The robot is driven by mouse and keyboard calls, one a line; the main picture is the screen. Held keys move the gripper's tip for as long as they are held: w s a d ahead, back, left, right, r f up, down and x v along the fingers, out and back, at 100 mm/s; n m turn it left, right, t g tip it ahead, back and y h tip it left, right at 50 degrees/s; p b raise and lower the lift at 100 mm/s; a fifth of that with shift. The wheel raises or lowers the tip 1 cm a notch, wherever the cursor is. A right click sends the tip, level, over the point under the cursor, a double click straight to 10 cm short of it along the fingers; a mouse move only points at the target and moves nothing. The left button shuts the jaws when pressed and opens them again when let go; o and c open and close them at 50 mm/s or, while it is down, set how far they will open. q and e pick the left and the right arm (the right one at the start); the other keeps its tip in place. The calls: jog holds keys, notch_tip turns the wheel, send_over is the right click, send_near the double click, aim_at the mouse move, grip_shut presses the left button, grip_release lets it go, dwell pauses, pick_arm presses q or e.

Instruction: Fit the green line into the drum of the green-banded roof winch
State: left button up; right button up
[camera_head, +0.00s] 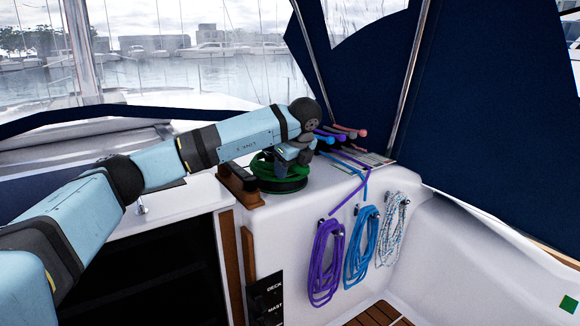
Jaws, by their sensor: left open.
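The green-banded roof winch (278,184) stands on the white cabin roof, its dark drum base showing below a green ring. Green loops show around its upper part; I cannot tell line from band there. My left arm reaches in from the left, and my left gripper (293,157) points down right over the winch, open. The wrist and fingers hide the winch top, and I cannot tell whether the fingers touch the line. My right gripper is not in view.
Coloured clutch levers (345,131) sit behind the winch to the right. A purple coil (326,262), a blue coil (360,246) and a white speckled coil (392,228) hang on the cabin wall. A dark open hatch (150,272) is at lower left. A navy canvas (480,130) rises at right.

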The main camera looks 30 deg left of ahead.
pick_arm(q)
jog(key=v, duration=1.3)
jog(key=shift+r+p, duration=0.35)
jog(key=shift+p, duration=0.05)
jog(key=shift+d, duration=0.2)
